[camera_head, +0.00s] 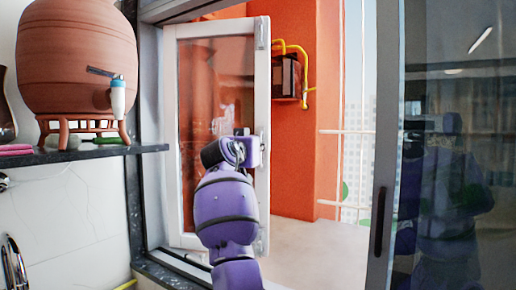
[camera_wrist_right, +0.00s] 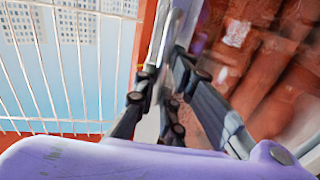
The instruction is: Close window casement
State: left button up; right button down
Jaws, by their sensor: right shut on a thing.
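The window casement (camera_head: 187,60) is a white-framed glass panel. It stands open, swung out from the dark window frame (camera_head: 148,130) in the head view. My right gripper (camera_head: 240,150) is at its right-hand edge, about mid-height, with my purple arm reaching up from below. In the right wrist view, the dark fingers (camera_wrist_right: 163,95) of the gripper lie on either side of the casement's pale edge and are shut on it. The exact contact is partly hidden by my wrist and fingers. My left gripper is not in view.
A clay waterpot (camera_head: 75,55) with a tap stands on a dark shelf (camera_head: 90,153) at the left. A dark glass panel (camera_head: 450,130) with a long handle is at the right. Outside are an orange wall (camera_head: 325,60), a white railing (camera_head: 345,131) and open floor.

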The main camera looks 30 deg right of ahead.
jog(key=s+a+g, duration=0.1)
jog(key=s+a, duration=0.1)
jog(key=a, duration=0.5)
jog(key=s+a+m+h, duration=0.1)
jog(key=s+a, duration=0.2)
jog(key=a, duration=0.4)
jog(key=shift+m+g, duration=0.3)
jog(key=shift+g, duration=0.1)
jog(key=shift+a, duration=0.1)
jog(key=c, duration=1.9)
grip_release()
jog(key=shift+a, duration=0.2)
jog(key=shift+c, duration=0.2)
jog(key=shift+o, duration=0.4)
jog(key=shift+a, duration=0.2)
jog(key=shift+d, duration=0.1)
jog(key=shift+d, duration=0.1)
